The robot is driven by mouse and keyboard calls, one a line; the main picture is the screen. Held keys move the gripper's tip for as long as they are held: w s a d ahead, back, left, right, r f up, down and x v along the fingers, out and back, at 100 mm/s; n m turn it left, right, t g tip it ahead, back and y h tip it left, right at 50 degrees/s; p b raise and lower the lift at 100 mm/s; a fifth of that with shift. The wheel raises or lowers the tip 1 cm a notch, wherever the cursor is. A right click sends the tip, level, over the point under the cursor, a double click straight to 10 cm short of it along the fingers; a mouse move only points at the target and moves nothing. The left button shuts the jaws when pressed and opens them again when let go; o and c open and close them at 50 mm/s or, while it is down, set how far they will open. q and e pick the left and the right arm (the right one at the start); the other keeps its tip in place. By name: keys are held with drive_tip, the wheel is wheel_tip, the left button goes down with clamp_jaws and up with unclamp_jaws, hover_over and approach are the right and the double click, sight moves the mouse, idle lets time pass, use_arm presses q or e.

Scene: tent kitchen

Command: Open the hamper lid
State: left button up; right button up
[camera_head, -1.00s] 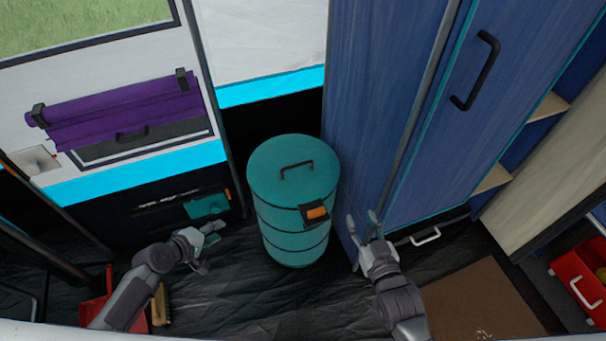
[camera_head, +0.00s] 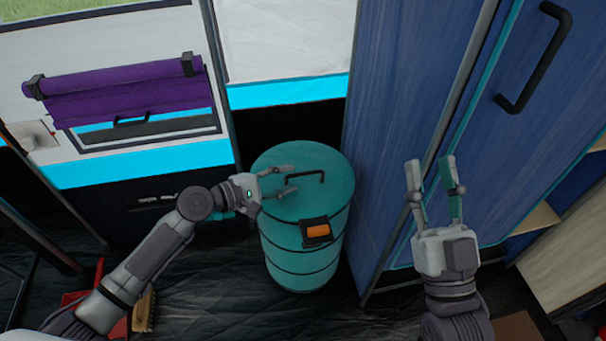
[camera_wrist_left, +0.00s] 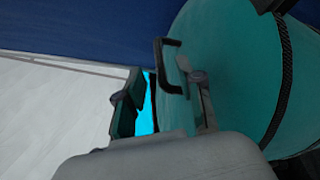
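The hamper (camera_head: 301,261) is a teal cylinder with dark bands, upright on the floor at the centre of the head view. Its round lid (camera_head: 333,168) is shut. A black lid handle (camera_head: 308,176) stands on top, and an orange and black latch (camera_head: 317,231) sits at the front rim. My left gripper (camera_head: 291,181) is open above the left part of the lid, its fingers pointing at the handle. In the left wrist view the handle (camera_wrist_left: 167,66) appears just ahead of the fingers, not clearly between them. My right gripper (camera_head: 431,165) is open and empty, in front of the blue cabinet.
A tall blue cabinet (camera_head: 395,130) with a black handle (camera_head: 535,55) stands right of the hamper. A purple rolled blind (camera_head: 115,90) hangs on the left wall. A red dustpan (camera_head: 85,300) and brush (camera_head: 144,312) lie on the floor at lower left.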

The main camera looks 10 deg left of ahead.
sight(297, 176)
use_arm(q)
drive_tip(key=x, duration=0.4)
drive_tip(key=shift+w+b, duration=0.15)
drive_tip(key=shift+b, duration=0.25)
drive_tip(key=shift+w+d+f, duration=0.15)
drive_tip(key=shift+w+d, duration=0.15)
drive_tip(key=shift+d, duration=0.15)
use_arm(e)
drive_tip(key=shift+s+d+r+t+y, duration=0.15)
drive_tip(key=shift+s+r+t+y, duration=0.45)
drive_tip(key=shift+s+r+t, duration=0.9)
use_arm(q)
clamp_jaws()
use_arm(e)
drive_tip(key=shift+w, duration=0.1)
